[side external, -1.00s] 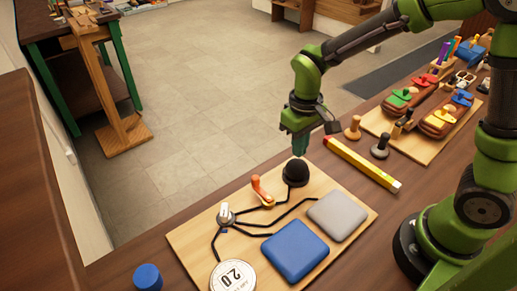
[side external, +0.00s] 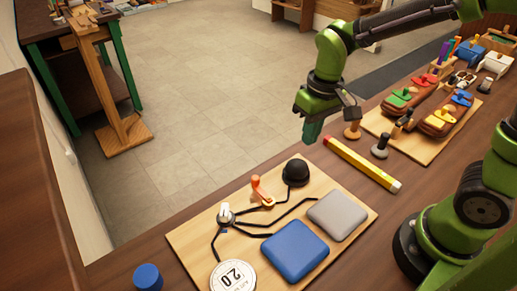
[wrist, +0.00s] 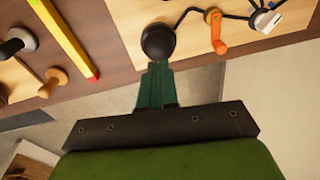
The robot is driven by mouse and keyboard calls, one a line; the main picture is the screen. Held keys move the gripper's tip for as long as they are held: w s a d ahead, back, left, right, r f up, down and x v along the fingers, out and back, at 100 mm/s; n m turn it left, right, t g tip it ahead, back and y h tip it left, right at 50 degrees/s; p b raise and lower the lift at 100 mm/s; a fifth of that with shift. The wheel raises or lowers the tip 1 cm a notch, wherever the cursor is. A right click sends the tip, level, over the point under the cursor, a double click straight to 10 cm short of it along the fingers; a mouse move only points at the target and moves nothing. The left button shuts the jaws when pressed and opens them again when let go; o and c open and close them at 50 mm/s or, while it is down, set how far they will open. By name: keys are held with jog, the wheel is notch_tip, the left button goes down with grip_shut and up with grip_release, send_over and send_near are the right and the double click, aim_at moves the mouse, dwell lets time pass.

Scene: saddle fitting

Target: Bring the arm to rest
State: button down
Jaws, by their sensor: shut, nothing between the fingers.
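My gripper (side external: 313,132) is shut and empty. In the side external view it hangs in the air above the back edge of the bench, behind and a little to the right of the black dome (side external: 296,172). The wrist view shows its green fingers (wrist: 156,84) together, with the black dome (wrist: 158,41) beyond their tips in the picture. From the side view, the fingertips are apart from the dome.
A wooden board (side external: 190,243) carries a blue pad (side external: 295,250), a grey pad (side external: 338,215), an orange lever (side external: 262,191) and a round white weight (side external: 232,276). Open floor (side external: 200,100) lies behind.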

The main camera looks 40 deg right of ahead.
jog(key=s+d+r+m+t+y, duration=0.1)
jog(key=s+d+r+m+t, duration=0.2)
jog(key=s+r+t, duration=0.3)
jog(key=shift+d+v, duration=0.4)
jog(key=shift+v, duration=2)
